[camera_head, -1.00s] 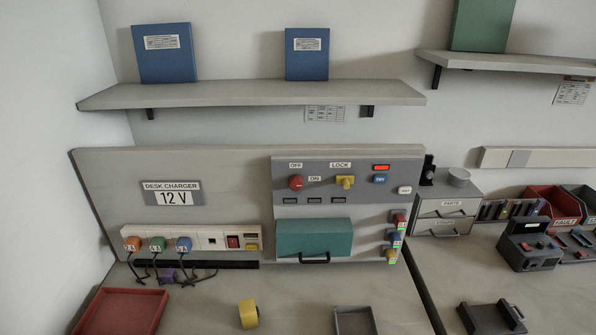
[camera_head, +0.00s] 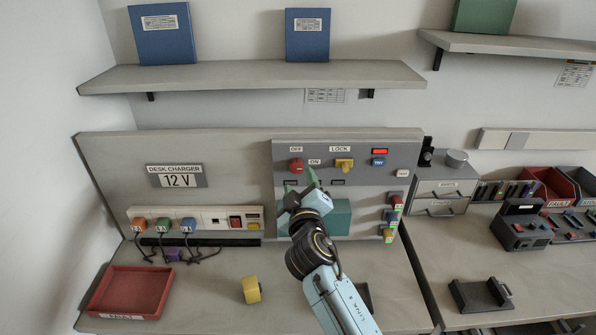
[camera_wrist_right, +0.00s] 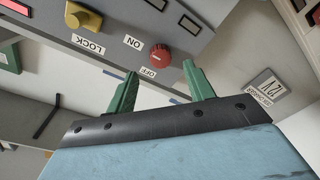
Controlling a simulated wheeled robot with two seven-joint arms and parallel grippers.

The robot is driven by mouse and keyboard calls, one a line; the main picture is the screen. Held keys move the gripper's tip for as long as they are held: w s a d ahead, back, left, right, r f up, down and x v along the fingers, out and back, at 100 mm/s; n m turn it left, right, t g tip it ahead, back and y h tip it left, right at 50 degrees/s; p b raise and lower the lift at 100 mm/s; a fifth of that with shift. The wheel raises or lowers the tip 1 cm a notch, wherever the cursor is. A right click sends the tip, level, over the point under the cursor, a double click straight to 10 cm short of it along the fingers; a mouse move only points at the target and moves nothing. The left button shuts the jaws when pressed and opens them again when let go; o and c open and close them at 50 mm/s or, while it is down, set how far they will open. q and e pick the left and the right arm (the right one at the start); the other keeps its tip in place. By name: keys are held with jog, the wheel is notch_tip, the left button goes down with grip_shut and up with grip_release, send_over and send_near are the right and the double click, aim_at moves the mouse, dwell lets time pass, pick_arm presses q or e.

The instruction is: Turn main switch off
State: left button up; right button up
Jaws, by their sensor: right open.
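The main switch is a red round knob (camera_head: 296,165) between OFF and ON labels on the grey panel (camera_head: 360,195). It also shows in the right wrist view (camera_wrist_right: 161,55), upside down, just beyond the fingers. My right gripper (camera_head: 302,180) is open and empty, in front of the panel and just below the red knob. In the right wrist view its green fingers (camera_wrist_right: 158,85) stand apart, with the knob beyond the gap between their tips. They do not visibly touch it. A yellow LOCK knob (camera_head: 344,165) sits to the right of the switch. My left gripper is not in view.
A teal cover (camera_head: 341,218) is partly hidden behind my right arm. A blue TRY button (camera_head: 378,162) and a lit red indicator (camera_head: 380,151) are at the panel's right. A red tray (camera_head: 131,291) and a yellow roll (camera_head: 251,290) lie on the desk.

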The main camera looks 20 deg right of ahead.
aim_at(298, 169)
jog(key=shift+x, duration=2.5)
jog(key=shift+c, duration=0.3)
jog(key=c, duration=0.9)
